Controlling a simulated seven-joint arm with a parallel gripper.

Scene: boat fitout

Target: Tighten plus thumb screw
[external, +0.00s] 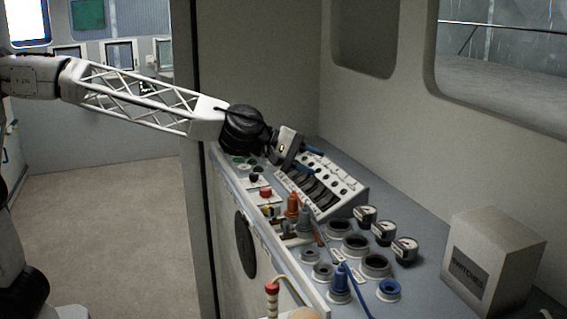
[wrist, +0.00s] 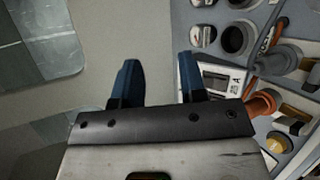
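My gripper (external: 311,161) is over the far part of the console, above the sloped switch panel (external: 335,182). In the wrist view its two blue fingers (wrist: 158,82) stand apart, with nothing held between them. Past the fingertips there is plain grey surface, and the console lies to the right. I cannot pick out the plus thumb screw; no plus mark is legible in either view. A red knob (external: 265,193) sits on the console's near left edge, and a yellow knob (wrist: 277,144) shows at the lower right of the wrist view.
Orange plugs (external: 292,205) and a blue plug (external: 341,278) stand upright on the console, among round sockets (external: 355,245). Several gauges (external: 384,232) line the right side. A box marked switches (external: 492,262) stands at the right. The wall is close behind; air above the console is free.

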